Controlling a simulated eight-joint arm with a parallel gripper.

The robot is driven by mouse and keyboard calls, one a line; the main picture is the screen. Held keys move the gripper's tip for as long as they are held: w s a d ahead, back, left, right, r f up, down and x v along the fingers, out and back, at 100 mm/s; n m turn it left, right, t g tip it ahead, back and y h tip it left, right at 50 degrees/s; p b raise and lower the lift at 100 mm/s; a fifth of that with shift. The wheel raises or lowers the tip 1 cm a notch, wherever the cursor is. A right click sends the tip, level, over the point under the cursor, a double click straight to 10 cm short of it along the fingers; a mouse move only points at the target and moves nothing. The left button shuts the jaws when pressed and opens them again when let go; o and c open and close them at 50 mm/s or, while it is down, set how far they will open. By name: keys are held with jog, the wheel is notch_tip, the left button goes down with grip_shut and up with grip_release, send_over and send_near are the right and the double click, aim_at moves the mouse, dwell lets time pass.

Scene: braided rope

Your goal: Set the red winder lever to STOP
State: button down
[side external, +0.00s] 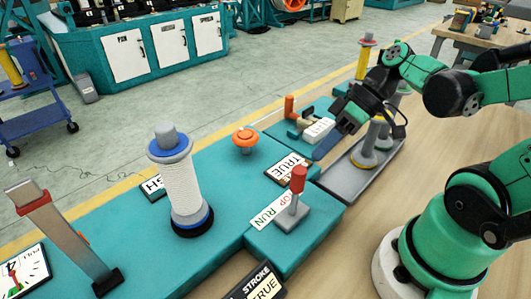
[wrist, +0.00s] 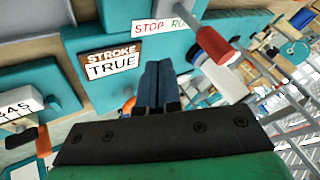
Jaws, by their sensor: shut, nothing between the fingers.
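The red winder lever (side external: 298,179) stands on a grey base on a teal block, with a slim grey post under its red knob. It appears nearly upright in the side view, and I cannot tell its exact setting. The STOP/RUN label (side external: 268,215) lies behind it, partly hidden by the lever.
A white rope spool (side external: 176,185) stands on the teal bench to the left. An orange button (side external: 245,138) and an orange-handled device (side external: 291,108) are farther back. A STROKE TRUE sign (wrist: 113,60) stands close by. A grey tray (side external: 352,180) with yellow-based spools lies right.

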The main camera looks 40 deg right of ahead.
aim_at(304, 165)
jog(key=a, duration=0.4)
jog(key=shift+s+r, duration=0.1)
jog(key=shift+s, duration=0.25)
jog(key=shift+a+r, duration=0.1)
jog(key=shift+a, duration=0.2)
jog(key=shift+a+r, duration=0.25)
jog(key=shift+a, duration=2.05)
jog(key=shift+a, duration=0.1)
